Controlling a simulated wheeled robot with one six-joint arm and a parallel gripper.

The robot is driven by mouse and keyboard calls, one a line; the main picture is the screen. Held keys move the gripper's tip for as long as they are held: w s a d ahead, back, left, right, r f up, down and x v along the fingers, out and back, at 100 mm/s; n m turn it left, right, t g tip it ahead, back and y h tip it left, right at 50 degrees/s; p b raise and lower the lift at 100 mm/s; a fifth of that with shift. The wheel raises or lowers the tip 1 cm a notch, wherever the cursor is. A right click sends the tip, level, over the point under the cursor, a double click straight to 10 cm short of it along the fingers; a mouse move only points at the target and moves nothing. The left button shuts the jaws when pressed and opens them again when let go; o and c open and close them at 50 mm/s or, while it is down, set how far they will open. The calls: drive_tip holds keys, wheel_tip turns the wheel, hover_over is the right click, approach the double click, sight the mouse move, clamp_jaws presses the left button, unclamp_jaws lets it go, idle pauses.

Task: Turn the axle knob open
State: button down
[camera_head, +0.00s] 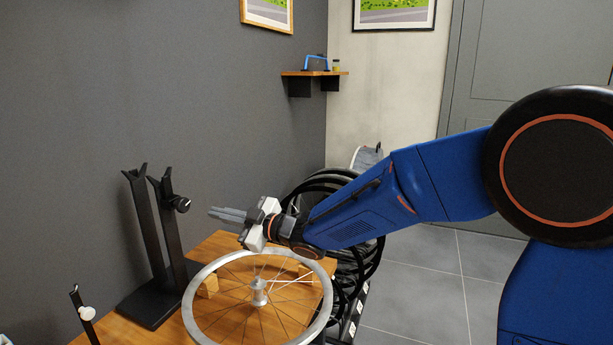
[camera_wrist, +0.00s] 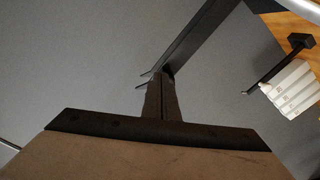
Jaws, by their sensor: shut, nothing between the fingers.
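A black knob (camera_head: 181,204) sticks out from the right upright of a black two-post stand (camera_head: 168,230) on the wooden table, in the head view. My gripper (camera_head: 213,213) is shut and empty, its fingers pointing left toward the knob, with a gap showing between them in the picture. In the wrist view, my closed fingers (camera_wrist: 161,86) are at the middle, and a dark post (camera_wrist: 205,38) runs up and right beyond their tips. I cannot make out the knob there; the fingers may hide it.
A spoked wheel (camera_head: 190,318) lies on wooden blocks on the table (camera_head: 225,243), below my gripper. Black tires (camera_head: 366,258) stand behind my forearm. A small black post with a white knob (camera_head: 87,313) is at lower left. A wall shelf (camera_head: 315,73) is at the back.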

sight(183, 204)
drive_tip(key=a+f, duration=0.1)
drive_tip(key=a, duration=0.5)
drive_tip(key=shift+s+a, duration=0.25)
drive_tip(key=shift+a, duration=0.1)
idle(0.6)
drive_tip(key=shift+f, duration=0.1)
idle(0.8)
drive_tip(key=shift+w+d+r, duration=0.35)
drive_tip(key=shift+w+r, duration=0.15)
drive_tip(key=shift+w, duration=0.3)
drive_tip(key=shift+w+d+r, duration=0.1)
drive_tip(key=shift+w+r, duration=0.2)
drive_tip(key=shift+r, duration=0.1)
idle(0.4)
